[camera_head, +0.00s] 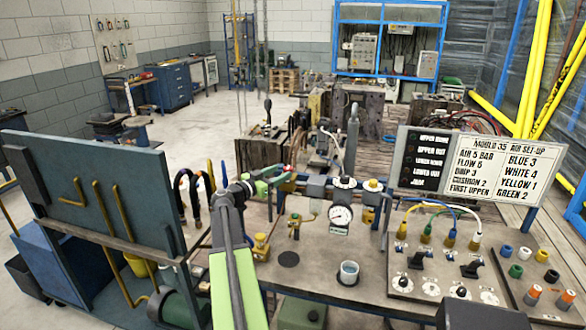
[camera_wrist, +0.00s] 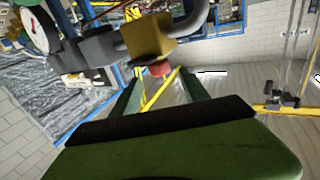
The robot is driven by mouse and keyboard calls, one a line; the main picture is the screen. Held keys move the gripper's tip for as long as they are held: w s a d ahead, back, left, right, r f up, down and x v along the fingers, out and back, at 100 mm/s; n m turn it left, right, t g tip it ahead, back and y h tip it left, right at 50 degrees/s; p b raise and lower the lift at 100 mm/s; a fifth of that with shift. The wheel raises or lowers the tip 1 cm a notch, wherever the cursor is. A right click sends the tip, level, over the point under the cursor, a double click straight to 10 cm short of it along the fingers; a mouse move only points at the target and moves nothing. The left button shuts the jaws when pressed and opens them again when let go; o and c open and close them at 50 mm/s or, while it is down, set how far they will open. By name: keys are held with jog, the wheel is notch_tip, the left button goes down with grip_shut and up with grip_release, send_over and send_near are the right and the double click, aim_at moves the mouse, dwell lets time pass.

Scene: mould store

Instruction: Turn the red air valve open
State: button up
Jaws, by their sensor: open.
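The red valve (camera_wrist: 159,69) shows in the wrist view as a small red knob, partly hidden, against a brass-coloured block (camera_wrist: 148,36) on a grey pipe. My gripper (camera_wrist: 156,84) is open, with its two green fingers reaching toward the knob, one on each side in the picture. Whether they touch it I cannot tell. In the head view my gripper (camera_head: 268,184) is above the bench at the left end of the pipe row, and a small red part shows at its fingertips.
A pressure gauge (camera_head: 340,215) stands on the pipework right of my gripper. Coloured hoses and switches fill the right-hand panel, below a setting board (camera_head: 468,163). A large dark panel (camera_head: 90,185) stands at left.

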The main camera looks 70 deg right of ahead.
aim_at(294, 172)
jog(key=x, duration=0.8)
jog(key=shift+d, duration=0.15)
